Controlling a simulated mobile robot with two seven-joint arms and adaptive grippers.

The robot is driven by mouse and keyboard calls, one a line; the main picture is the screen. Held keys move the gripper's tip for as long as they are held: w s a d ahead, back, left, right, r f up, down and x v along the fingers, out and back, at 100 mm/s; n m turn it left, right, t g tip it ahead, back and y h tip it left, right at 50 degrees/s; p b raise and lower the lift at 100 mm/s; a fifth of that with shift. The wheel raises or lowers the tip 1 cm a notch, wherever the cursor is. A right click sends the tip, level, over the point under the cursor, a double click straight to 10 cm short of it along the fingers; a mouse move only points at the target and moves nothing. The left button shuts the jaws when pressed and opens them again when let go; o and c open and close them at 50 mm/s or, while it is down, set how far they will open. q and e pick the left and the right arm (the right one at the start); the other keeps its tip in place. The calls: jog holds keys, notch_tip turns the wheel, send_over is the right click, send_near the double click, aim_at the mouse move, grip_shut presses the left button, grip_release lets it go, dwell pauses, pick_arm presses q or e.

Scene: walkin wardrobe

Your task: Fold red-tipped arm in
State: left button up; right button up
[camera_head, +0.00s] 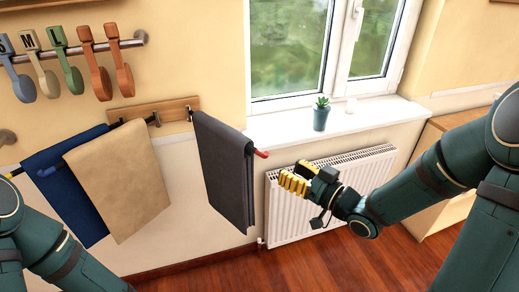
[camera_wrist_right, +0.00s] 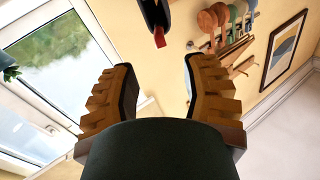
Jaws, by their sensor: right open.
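The red-tipped arm sticks out from a wooden wall rail, and its red tip (camera_head: 261,153) points towards the window side. A dark grey cloth (camera_head: 225,175) hangs over this arm and hides most of it. In the right wrist view the red tip (camera_wrist_right: 159,40) shows beyond the fingers, with the dark cloth (camera_wrist_right: 153,12) above it. My right gripper (camera_head: 287,181) is open and empty, a little to the right of and below the red tip, apart from it. Its yellow ridged fingers frame the tip in the wrist view. My left gripper is out of view; only my left arm shows.
A tan cloth (camera_head: 120,185) and a blue cloth (camera_head: 68,205) hang on neighbouring arms to the left. A radiator (camera_head: 360,172) stands under the windowsill (camera_head: 375,115), which holds a potted plant (camera_head: 321,114).

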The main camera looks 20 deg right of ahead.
aim_at(263, 154)
jog(key=x, duration=1.1)
jog(key=shift+w+a, duration=0.15)
jog(key=shift+w, duration=0.2)
grip_shut()
